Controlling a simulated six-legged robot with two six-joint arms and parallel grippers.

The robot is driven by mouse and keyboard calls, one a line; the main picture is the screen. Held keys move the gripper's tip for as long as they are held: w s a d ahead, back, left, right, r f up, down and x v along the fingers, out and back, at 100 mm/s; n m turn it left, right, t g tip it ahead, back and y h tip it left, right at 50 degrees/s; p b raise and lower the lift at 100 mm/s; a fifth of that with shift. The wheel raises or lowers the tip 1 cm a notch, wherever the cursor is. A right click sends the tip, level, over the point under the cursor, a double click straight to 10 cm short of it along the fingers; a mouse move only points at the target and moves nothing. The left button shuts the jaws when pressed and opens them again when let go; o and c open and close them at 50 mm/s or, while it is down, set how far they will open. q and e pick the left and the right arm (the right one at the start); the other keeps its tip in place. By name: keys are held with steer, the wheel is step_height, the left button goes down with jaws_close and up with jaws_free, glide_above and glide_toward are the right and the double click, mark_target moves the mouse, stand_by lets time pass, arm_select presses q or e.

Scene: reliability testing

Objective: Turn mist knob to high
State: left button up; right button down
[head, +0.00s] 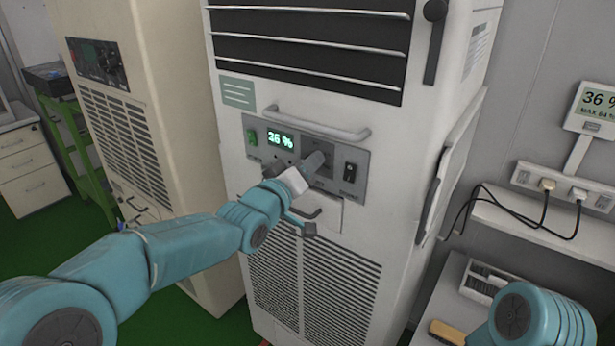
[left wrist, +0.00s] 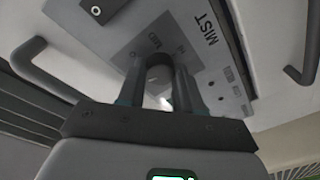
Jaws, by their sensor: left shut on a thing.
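The mist knob (left wrist: 160,66) is a dark round knob on a grey panel plate marked MIST. In the left wrist view it sits between the two fingers of my left gripper (left wrist: 160,88), which is shut on it. The labels MID and what looks like HI show beside the knob; its pointer is hidden, so I cannot tell its setting. In the head view my left gripper (head: 316,160) reaches the control panel (head: 258,151) of the white machine and largely covers the knob. The panel's green display (head: 280,140) reads 36 %. My right gripper is out of view.
A grey handle bar (head: 318,126) runs just above the panel, and a black rocker switch (head: 349,172) is to its right. A beige cabinet (head: 125,110) stands at left. A wall display (head: 598,102) and a shelf with plugged cables (head: 550,230) are at right.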

arm_select(q)
steer(key=m+h+b, duration=0.1)
steer(key=m+b, duration=0.1)
steer(key=m, duration=0.9)
steer(key=m+g+h+b, duration=0.1)
steer(key=m+b, duration=0.1)
steer(key=m, duration=1)
steer(key=m+g+h+b, duration=0.1)
steer(key=m+b, duration=0.1)
steer(key=m, duration=1)
steer(key=shift+w+a, duration=0.2)
steer(key=shift+m, duration=0.4)
steer(key=o, duration=1)
steer(key=shift+o, duration=0.2)
steer(key=shift+a, duration=0.15)
